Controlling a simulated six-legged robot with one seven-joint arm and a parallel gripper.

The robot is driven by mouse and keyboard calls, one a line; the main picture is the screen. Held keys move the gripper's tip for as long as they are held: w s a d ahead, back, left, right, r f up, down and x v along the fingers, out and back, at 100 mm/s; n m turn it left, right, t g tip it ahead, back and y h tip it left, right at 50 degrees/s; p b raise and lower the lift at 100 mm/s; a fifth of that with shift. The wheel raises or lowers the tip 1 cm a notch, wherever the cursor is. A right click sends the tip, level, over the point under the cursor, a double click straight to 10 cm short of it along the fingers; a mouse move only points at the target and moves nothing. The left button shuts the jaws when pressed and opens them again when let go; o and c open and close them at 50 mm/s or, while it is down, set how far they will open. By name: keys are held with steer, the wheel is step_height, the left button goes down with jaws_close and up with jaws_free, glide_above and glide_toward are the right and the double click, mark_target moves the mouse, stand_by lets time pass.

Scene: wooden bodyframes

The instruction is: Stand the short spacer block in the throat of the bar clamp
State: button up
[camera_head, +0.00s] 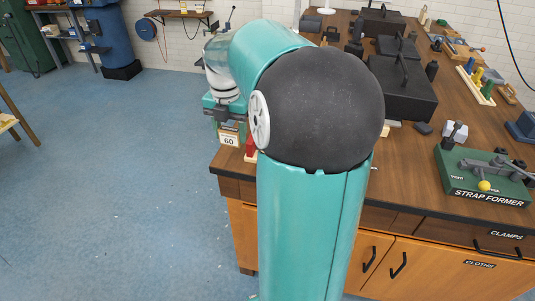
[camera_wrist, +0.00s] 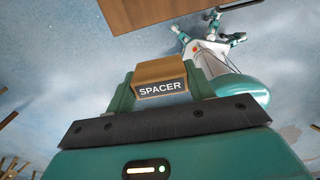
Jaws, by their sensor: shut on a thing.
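The spacer block (camera_wrist: 160,80) is a small wooden block with a black band reading SPACER. In the wrist view it sits between the two teal fingers of my gripper (camera_wrist: 162,90), which are shut on it. A small red thing (camera_head: 250,147) shows at the bench edge just right of the block, mostly behind my arm. I cannot tell whether it belongs to the bar clamp; no clamp throat is clearly visible.
The wooden bench (camera_head: 410,160) carries a green strap former (camera_head: 485,180) at right, black boxes (camera_head: 402,90) at the back and a rack of coloured pegs (camera_head: 477,82). My arm hides the bench's left part. The blue floor (camera_head: 120,200) left of the bench is clear.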

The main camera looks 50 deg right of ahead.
steer(key=shift+s+d+r, duration=0.15)
steer(key=shift+s+r, duration=0.15)
steer(key=s+d+f, duration=0.1)
steer(key=d+f, duration=0.1)
steer(key=d, duration=0.2)
steer(key=s+d+f, duration=0.1)
steer(key=d+f, duration=0.2)
steer(key=d, duration=0.1)
steer(key=s+d+f, duration=0.1)
steer(key=d+f, duration=0.2)
steer(key=d, duration=0.1)
steer(key=shift+s+d+f, duration=0.15)
steer(key=shift+s+f, duration=0.1)
steer(key=shift+s+d+f, duration=0.15)
steer(key=shift+d+f, duration=0.2)
steer(key=shift+f, duration=0.1)
steer(key=shift+d+f, duration=0.15)
steer(key=shift+f, duration=0.75)
steer(key=shift+d+f, duration=0.1)
steer(key=shift+f, duration=0.75)
steer(key=o, duration=1)
steer(key=shift+f, duration=0.15)
steer(key=shift+o, duration=0.2)
